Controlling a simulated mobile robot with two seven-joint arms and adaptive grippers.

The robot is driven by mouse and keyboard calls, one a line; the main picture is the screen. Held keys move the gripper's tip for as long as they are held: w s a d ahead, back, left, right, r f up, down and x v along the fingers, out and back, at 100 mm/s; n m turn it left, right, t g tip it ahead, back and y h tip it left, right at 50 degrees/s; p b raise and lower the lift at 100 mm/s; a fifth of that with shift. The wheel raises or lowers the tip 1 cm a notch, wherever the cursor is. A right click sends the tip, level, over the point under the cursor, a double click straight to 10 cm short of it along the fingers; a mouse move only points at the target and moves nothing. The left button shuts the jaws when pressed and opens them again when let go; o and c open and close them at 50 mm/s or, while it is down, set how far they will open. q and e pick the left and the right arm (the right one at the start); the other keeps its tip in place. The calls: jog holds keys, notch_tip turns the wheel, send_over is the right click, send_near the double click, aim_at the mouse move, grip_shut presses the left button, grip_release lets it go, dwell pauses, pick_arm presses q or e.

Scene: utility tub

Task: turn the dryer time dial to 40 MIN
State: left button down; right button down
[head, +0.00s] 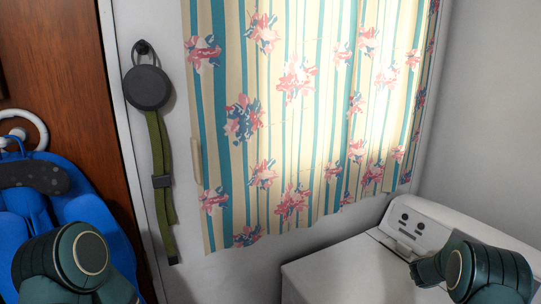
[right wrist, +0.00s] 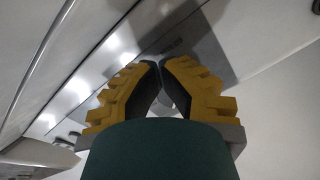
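The white dryer (head: 335,272) stands at the bottom right of the head view. Its raised control panel (head: 425,222) carries a few small dark round controls (head: 404,217). I cannot tell which is the time dial, and the markings are too small to read. My right arm covers the panel's right part in the head view, and its gripper is hidden there. In the right wrist view my right gripper (right wrist: 160,66) has its yellow fingers drawn together, the dark tips almost meeting, with nothing visibly held. No dial shows clearly between them. My left gripper is out of view.
A striped floral curtain (head: 290,120) hangs behind the dryer. A dark round item with a green strap (head: 160,165) hangs on the wall.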

jog(key=shift+s+d+r, duration=0.1)
jog(key=shift+d+r, duration=0.1)
jog(key=shift+d, duration=0.25)
dwell(0.3)
jog(key=shift+w+r, duration=0.2)
jog(key=shift+r, duration=0.05)
jog(key=shift+w+a+r+p, duration=0.15)
jog(key=shift+w+a+p, duration=0.15)
jog(key=shift+p, duration=0.15)
jog(key=shift+w+a+r+p, duration=0.15)
jog(key=shift+w+r+p, duration=0.15)
jog(key=shift+w+r, duration=0.15)
jog(key=shift+w+a+f, duration=0.1)
jog(key=shift+w, duration=0.25)
jog(key=shift+a+f, duration=0.1)
dwell(0.3)
